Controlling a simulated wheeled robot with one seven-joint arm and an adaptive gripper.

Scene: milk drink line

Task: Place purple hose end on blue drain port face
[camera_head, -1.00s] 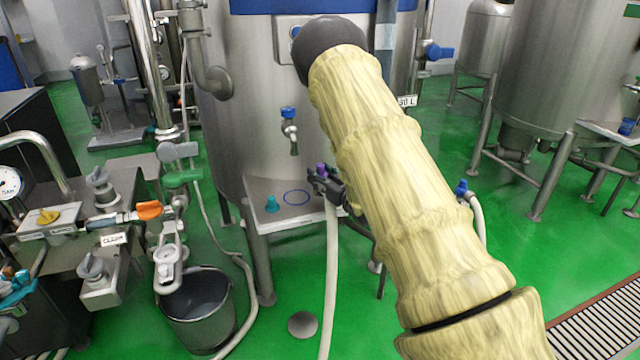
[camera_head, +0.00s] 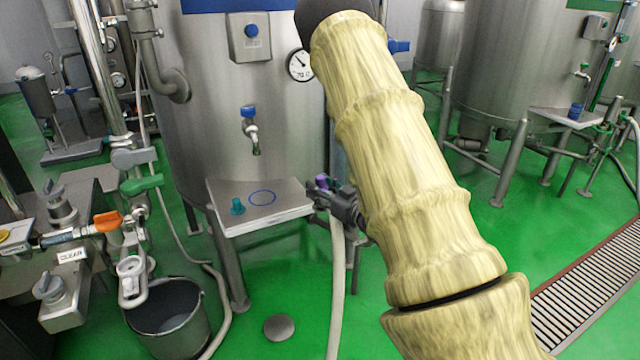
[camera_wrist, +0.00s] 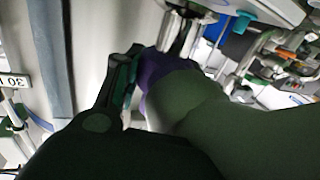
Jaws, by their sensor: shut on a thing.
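The purple hose end (camera_head: 322,182) is held in my gripper (camera_head: 328,193), just off the right edge of a steel shelf on the tank. A pale hose (camera_head: 337,275) hangs down from it. In the wrist view, the purple hose end (camera_wrist: 152,70) shows beside the dark fingers, which partly cover it. A drain tap with a blue handle (camera_head: 249,112) sticks out of the tank front, its spout (camera_head: 256,148) pointing down, up and left of my gripper and apart from the hose end. The face of its outlet is too small to make out.
A gauge (camera_head: 299,65) sits on the tank. A bucket (camera_head: 170,315) and valve bench (camera_head: 60,225) stand left. My arm hides part of the tank's right side.

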